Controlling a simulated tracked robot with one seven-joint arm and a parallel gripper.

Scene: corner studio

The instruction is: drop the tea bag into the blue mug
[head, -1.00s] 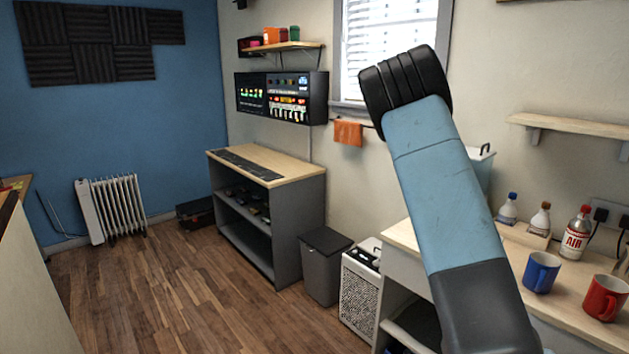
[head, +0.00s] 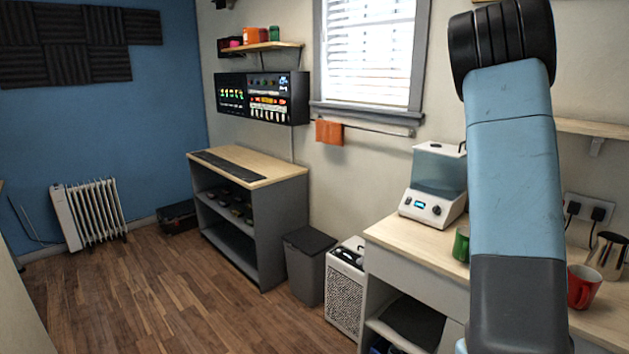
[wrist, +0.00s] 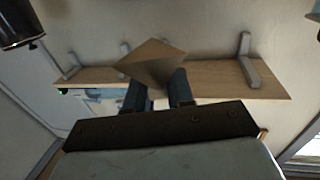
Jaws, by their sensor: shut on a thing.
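A wall shelf (head: 595,128) is above. Open floor (head: 150,300) lies to the left.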

